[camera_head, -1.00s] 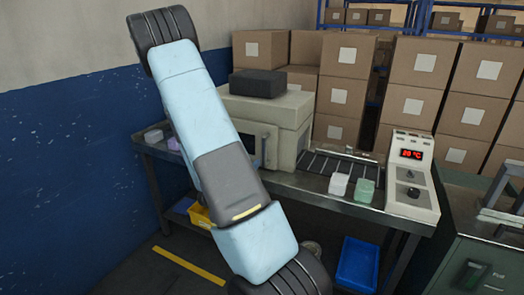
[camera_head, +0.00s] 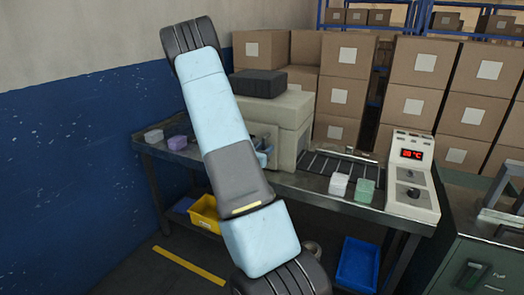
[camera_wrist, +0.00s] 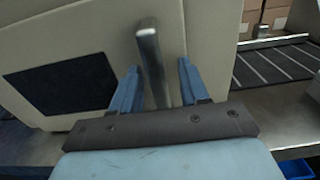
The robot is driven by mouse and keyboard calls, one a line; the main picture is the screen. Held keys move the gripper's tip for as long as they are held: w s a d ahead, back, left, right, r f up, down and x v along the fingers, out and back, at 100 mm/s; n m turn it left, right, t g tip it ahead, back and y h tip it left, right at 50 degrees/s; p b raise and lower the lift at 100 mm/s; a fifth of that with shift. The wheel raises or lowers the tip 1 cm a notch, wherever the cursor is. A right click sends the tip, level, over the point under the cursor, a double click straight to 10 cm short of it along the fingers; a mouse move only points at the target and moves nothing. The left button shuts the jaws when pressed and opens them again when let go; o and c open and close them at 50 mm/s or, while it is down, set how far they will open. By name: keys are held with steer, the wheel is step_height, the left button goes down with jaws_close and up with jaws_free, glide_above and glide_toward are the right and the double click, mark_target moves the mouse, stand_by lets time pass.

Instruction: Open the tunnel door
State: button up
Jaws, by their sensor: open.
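The tunnel is a beige box (camera_head: 296,108) on the bench, with a dark block (camera_head: 258,83) on top. In the wrist view its beige front (camera_wrist: 85,45) fills the upper left, with a dark window (camera_wrist: 62,85) and an upright grey metal handle (camera_wrist: 150,55). My gripper (camera_wrist: 157,80) is open, its two blue fingers on either side of the handle, apart from it as far as I can see. In the head view my arm covers most of the tunnel front, and the gripper is only partly visible there. The door looks closed.
A roller conveyor (camera_head: 335,168) runs right of the tunnel, with a white block (camera_head: 339,185) and a green block (camera_head: 364,190) at its front. A control box (camera_head: 411,178) reads 20 °C. Stacked cartons (camera_head: 345,95) stand behind. Blue (camera_head: 357,262) and yellow (camera_head: 204,213) bins sit below.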

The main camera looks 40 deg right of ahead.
steer(key=shift+w+d, duration=0.15)
steer(key=shift+d, duration=0.15)
steer(key=shift+c, duration=0.2)
jaws_close()
